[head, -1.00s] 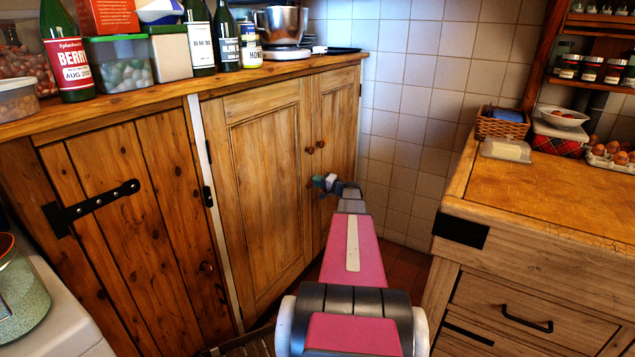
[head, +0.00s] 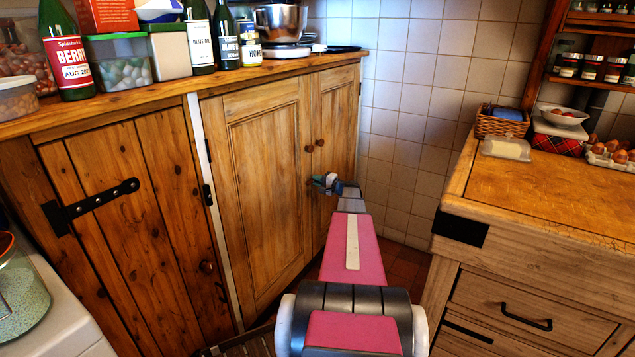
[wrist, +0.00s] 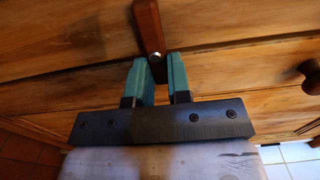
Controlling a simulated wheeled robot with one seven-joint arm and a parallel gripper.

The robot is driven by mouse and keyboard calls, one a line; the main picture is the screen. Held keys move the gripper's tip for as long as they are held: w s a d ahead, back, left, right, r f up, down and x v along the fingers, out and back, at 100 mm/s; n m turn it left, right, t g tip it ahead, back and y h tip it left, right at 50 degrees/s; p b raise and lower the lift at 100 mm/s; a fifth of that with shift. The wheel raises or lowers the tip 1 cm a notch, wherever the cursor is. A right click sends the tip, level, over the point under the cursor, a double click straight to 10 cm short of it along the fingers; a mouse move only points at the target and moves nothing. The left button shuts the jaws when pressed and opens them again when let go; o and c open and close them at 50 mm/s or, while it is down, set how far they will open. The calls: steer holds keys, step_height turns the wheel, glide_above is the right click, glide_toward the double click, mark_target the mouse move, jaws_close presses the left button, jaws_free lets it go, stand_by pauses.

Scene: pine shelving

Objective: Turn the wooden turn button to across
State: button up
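The wooden turn button (wrist: 148,27) is a dark brown strip with a bright screw in it, on the pale wooden cabinet doors. In the wrist view it runs nearly upright, tilted slightly, and crosses the seam between the two doors roughly at a right angle. My gripper (wrist: 161,80) has its teal fingers on either side of the button's near end, beside the screw, and looks shut on it. In the head view my gripper (head: 326,182) is at the doors just below the round knobs; the button cannot be made out there.
A round door knob (wrist: 312,70) shows at the right of the wrist view. The pine cabinet (head: 265,190) carries bottles and tubs on top. A butcher-block counter (head: 540,200) stands to the right. A tiled wall (head: 410,110) is behind.

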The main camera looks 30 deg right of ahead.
steer(key=o, duration=0.4)
steer(key=v, duration=1)
steer(key=shift+s+d+f, duration=0.1)
steer(key=shift+s+d, duration=0.1)
steer(key=shift+s, duration=0.15)
